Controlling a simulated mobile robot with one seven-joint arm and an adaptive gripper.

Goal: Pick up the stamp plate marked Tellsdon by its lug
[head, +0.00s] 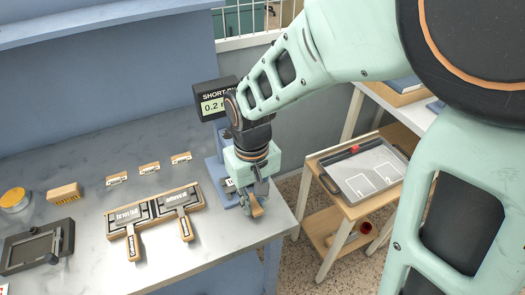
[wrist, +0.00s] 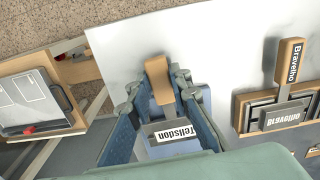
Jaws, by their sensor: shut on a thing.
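The stamp plate marked Tellsdon (wrist: 176,134) shows in the wrist view as a grey plate with a white label and a wooden lug (wrist: 157,72). My gripper (wrist: 158,88) is shut on this plate, its fingers on either side of the lug. In the head view my gripper (head: 251,196) is at the right end of the grey bench, with the wooden lug (head: 256,209) showing below the fingers. The gripper hides most of the plate there. I cannot tell whether the plate touches anything beneath.
A wooden rack (head: 112,226) holds two other plates with wooden lugs; one reads Bravelho (wrist: 294,62). A blue stand (head: 214,172) with a display (head: 215,104) is close behind my gripper. A wooden cart (head: 350,207) with a tray (head: 348,188) stands right, past the bench edge.

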